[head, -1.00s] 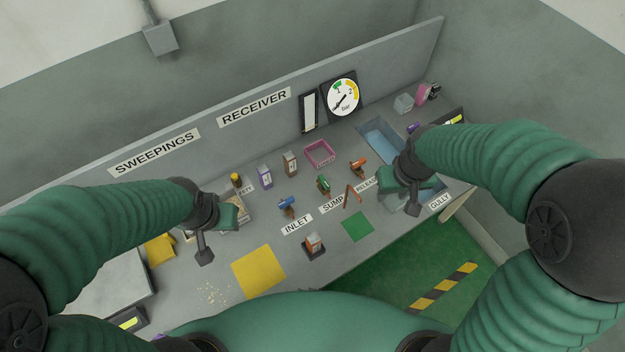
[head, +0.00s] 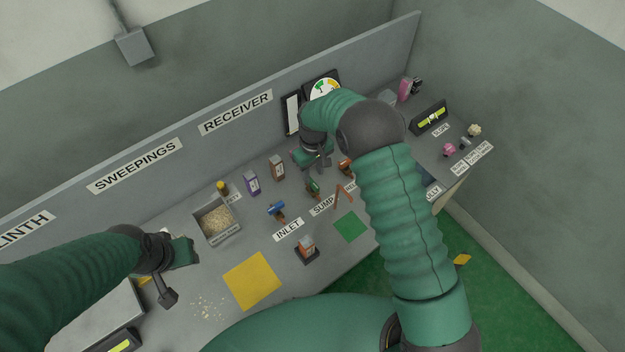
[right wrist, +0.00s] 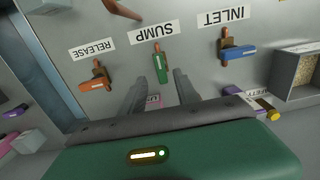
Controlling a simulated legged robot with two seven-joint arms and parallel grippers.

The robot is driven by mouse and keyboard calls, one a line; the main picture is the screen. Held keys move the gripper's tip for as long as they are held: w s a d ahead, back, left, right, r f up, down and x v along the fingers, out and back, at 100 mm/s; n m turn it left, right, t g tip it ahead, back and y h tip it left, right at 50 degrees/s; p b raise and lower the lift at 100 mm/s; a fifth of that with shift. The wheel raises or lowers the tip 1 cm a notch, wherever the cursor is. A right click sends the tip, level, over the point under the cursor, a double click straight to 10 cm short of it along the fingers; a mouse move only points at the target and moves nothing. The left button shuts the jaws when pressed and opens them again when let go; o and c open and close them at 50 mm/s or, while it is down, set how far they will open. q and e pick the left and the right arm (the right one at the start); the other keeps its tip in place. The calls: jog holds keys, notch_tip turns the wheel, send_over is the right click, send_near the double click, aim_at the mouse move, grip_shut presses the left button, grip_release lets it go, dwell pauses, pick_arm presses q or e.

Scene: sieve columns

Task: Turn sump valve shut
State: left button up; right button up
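The sump valve (head: 314,188) has a green handle and stands on the bench behind the SUMP label (head: 323,205). In the right wrist view its green handle (right wrist: 161,66) lies in line with the valve, pointing away from the label. My right gripper (head: 318,165) is above and just behind this valve. In the right wrist view its two fingers (right wrist: 159,82) are apart, with the handle's end between or just beyond the tips; contact cannot be told. My left gripper (head: 168,296) hangs over the bench's left part, away from the valves; its finger gap is unclear.
The blue inlet valve (head: 276,209) and the orange release valve (head: 345,167) flank the sump valve. A brown bent piece (head: 343,196) lies close in front. A grit-filled tray (head: 217,222), yellow mat (head: 252,281) and green mat (head: 350,227) lie around. The back panel rises behind.

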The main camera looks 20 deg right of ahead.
aim_at(312, 182)
jog(key=f, duration=0.4)
jog(key=shift+a+f, duration=0.15)
jog(key=shift+a, duration=0.1)
jog(key=shift+d+f, duration=0.1)
jog(key=shift+f, duration=0.15)
jog(key=shift+d, duration=0.1)
jog(key=shift+c, duration=0.3)
jog(key=shift+c, duration=1.2)
grip_shut()
